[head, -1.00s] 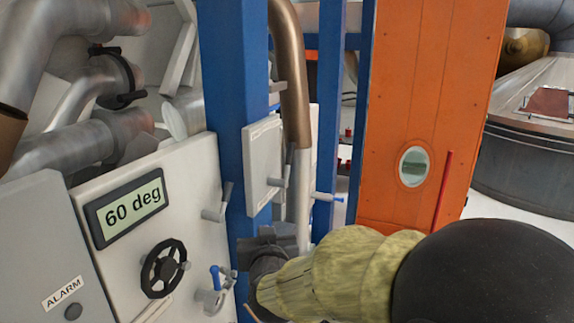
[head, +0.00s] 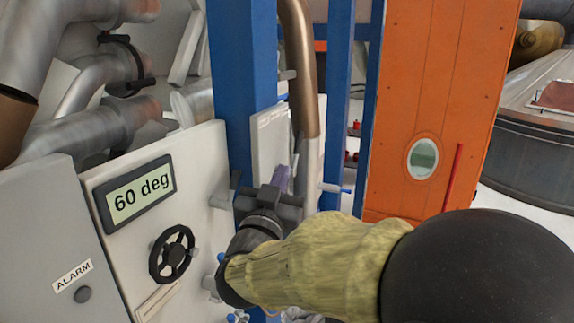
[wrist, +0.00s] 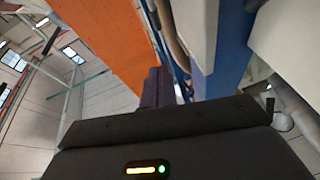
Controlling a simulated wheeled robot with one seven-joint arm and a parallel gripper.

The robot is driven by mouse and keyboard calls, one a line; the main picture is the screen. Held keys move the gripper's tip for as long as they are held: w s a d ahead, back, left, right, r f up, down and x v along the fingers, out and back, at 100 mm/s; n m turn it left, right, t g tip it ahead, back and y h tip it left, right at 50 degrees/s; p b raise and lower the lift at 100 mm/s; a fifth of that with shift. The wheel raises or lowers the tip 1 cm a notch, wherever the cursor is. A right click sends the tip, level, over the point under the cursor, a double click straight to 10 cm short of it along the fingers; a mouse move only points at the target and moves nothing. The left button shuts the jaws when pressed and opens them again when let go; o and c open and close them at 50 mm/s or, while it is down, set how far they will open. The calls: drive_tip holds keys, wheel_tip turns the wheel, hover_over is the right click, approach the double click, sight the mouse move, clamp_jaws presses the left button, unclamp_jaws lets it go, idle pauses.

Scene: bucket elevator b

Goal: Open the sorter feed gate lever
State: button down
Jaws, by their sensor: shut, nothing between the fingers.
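No readable label names the sorter feed gate lever. A grey lever (head: 225,194) sticks out of the white panel beside the blue post. A blue-tipped lever (head: 336,189) sticks out further right, past the brown pipe. My gripper (head: 281,178) is shut and empty, its purple fingers pointing up in front of the small white box (head: 268,140). It hides the lower part of that box and the grey handle there. In the wrist view the shut fingers (wrist: 158,88) show beside an orange panel; no lever is clearly between or against them.
The white panel holds a 60 deg display (head: 138,193) and a black handwheel (head: 172,254). Blue-handled valve parts are partly hidden below my arm. A blue post (head: 243,80) and a brown pipe (head: 301,70) stand close to my gripper. An orange panel (head: 425,90) is at right.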

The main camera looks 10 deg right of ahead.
drive_tip(key=p, duration=0.5)
approach(298, 139)
wheel_tip(298, 139, up, 4)
drive_tip(key=w+d, duration=0.1)
drive_tip(key=w, duration=0.1)
drive_tip(key=w+d+f+p, duration=0.1)
drive_tip(key=w+f, duration=0.1)
drive_tip(key=w, duration=0.1)
drive_tip(key=shift+d, duration=0.3)
drive_tip(key=shift+w+a, duration=0.1)
drive_tip(key=shift+a, duration=0.05)
